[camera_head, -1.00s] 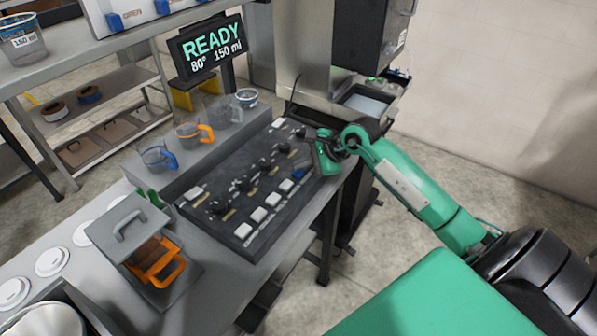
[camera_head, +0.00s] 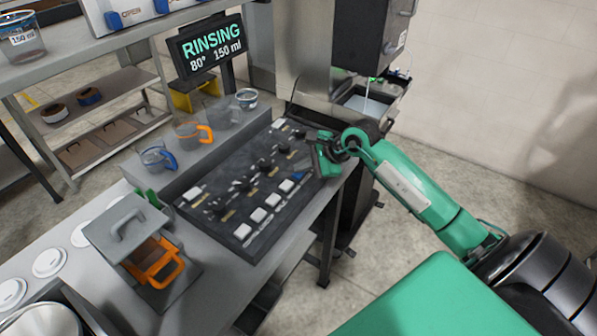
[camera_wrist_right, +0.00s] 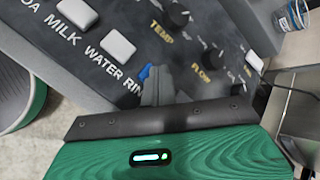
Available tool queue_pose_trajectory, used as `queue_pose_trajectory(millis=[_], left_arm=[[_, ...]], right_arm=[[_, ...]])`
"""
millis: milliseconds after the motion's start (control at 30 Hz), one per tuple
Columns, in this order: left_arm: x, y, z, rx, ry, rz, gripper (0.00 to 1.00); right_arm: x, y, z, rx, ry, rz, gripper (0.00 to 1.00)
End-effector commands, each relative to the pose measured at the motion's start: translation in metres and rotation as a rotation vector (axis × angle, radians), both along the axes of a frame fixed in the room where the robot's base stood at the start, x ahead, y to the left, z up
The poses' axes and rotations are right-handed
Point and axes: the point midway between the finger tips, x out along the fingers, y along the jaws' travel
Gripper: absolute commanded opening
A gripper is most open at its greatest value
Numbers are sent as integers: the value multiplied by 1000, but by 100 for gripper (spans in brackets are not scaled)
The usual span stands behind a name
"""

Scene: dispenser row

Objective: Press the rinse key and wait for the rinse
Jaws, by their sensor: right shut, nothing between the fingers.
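The control panel (camera_head: 245,185) lies on the counter with white keys, black knobs and a blue rinse key. In the right wrist view the blue rinse key (camera_wrist_right: 145,72) shows just beside my fingertips, beyond the printed "RIN" letters; the rest of it is hidden by the gripper. My right gripper (camera_wrist_right: 158,85) is shut and empty, its tips at or just over that key; contact cannot be told. In the head view my right gripper (camera_head: 312,172) is at the panel's right end. The display (camera_head: 211,47) reads "RINSING 80° 150 ml". A thin pale stream (camera_head: 367,105) runs down at the dispenser. My left gripper is not in view.
Several clear jugs (camera_head: 193,133) stand on a ledge behind the panel. A grey box with an orange-handled jug (camera_head: 157,262) stands at the panel's left. The dispenser (camera_head: 384,40) is behind the panel's right end. Floor to the right is open.

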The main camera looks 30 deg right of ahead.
Motion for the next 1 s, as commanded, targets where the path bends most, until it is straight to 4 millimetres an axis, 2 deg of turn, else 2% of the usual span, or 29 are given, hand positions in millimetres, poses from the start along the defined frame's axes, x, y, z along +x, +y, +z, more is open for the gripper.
queue_pose_trajectory(millis=[400, 767, 1000], left_arm=[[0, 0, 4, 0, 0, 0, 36], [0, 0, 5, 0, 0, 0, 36], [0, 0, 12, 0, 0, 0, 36]], right_arm=[[0, 0, 16, -1, 2, 1, 0], [0, 0, 18, 0, 1, 1, 0], [0, 0, 37, -1, 0, 0, 0]])
